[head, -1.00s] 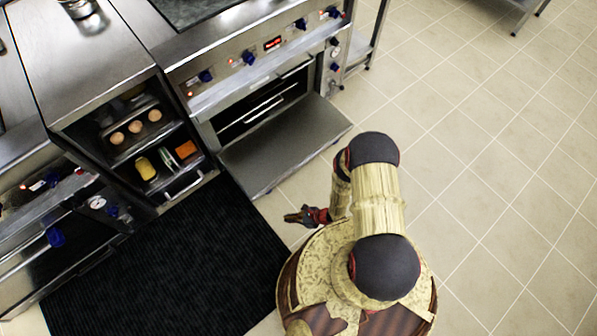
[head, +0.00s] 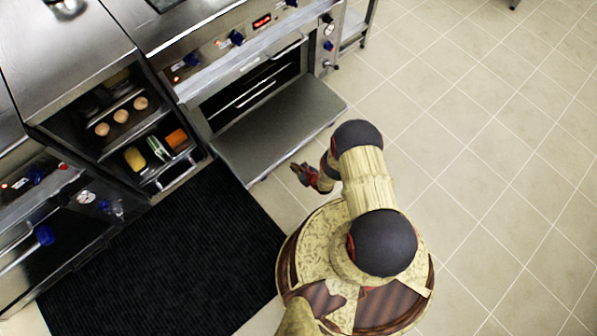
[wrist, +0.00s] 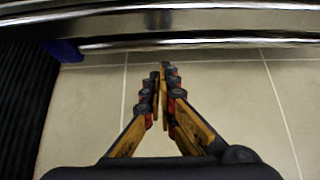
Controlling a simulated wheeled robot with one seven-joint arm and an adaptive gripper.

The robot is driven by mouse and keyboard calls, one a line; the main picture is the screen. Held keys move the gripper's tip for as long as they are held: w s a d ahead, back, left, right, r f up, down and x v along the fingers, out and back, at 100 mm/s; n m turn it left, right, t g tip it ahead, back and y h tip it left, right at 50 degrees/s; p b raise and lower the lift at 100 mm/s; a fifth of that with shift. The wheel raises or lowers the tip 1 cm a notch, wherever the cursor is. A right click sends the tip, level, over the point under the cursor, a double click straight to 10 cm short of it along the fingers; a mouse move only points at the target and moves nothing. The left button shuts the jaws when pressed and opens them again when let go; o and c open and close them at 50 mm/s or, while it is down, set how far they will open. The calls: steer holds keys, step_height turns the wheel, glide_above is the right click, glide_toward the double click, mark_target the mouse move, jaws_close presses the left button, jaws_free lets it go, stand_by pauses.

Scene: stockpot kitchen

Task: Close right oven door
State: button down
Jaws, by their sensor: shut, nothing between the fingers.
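The right oven (head: 255,60) stands at the top centre of the head view. Its door (head: 280,130) hangs open, folded down flat and reaching out over the floor. My gripper (head: 296,168) is just off the door's front edge, low near the floor, and looks apart from it. In the wrist view my gripper (wrist: 165,68) has its fingers together and empty, pointing at a shiny metal edge (wrist: 200,20) that looks like the door's front. Any gap in height between fingertips and door is hard to judge.
A black mat (head: 160,250) lies left of my base. An open shelf unit (head: 150,130) with eggs and several small items stands left of the oven. Another oven (head: 50,220) is at the left. Tiled floor (head: 480,180) is clear to the right.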

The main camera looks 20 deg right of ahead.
steer(key=b+x, duration=0.1)
steer(key=x, duration=0.2)
steer(key=shift+f, duration=0.2)
steer(key=shift+r, duration=2.2)
steer(key=shift+r, duration=0.15)
